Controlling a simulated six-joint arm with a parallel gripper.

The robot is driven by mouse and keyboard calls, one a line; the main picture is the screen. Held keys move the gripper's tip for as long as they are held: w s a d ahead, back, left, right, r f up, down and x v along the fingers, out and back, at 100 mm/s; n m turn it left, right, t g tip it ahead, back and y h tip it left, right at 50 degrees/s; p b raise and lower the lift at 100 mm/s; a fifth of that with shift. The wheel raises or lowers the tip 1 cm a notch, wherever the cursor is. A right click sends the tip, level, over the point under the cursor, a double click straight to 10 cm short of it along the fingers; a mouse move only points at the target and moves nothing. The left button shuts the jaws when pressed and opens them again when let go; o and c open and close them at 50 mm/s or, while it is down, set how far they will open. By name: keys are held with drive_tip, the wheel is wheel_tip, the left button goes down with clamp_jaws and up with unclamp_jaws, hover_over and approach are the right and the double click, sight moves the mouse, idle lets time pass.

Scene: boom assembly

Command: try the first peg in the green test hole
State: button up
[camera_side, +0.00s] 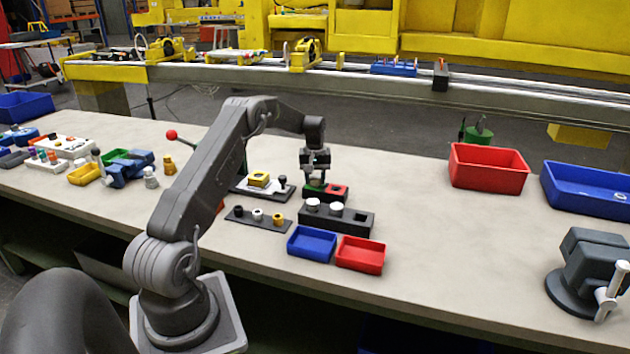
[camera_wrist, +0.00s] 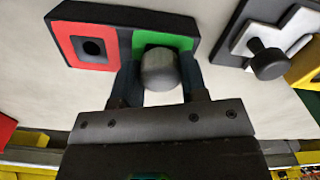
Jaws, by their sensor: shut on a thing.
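My gripper (camera_side: 316,177) is shut on a grey peg with a rounded, faceted head; the peg (camera_wrist: 160,70) sits between the two fingers in the wrist view. The dark test block (camera_side: 327,191) is under the gripper, with a green half and a red half. In the wrist view the peg is over the edge of the green half (camera_wrist: 190,41) and covers where its hole would be. The red half (camera_wrist: 82,46) shows an empty dark hole. Whether the peg's lower end is in the green hole or above it I cannot tell.
Near the test block are a black block with white-topped pegs (camera_side: 353,222), a dark strip with small pegs (camera_side: 239,213), and a plate with a yellow block (camera_side: 262,180). A blue tray (camera_side: 312,244) and red tray (camera_side: 360,256) stand in front.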

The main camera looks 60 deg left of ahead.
sight(315, 177)
drive_tip(key=shift+r, duration=0.15)
drive_tip(key=shift+r, duration=2.9)
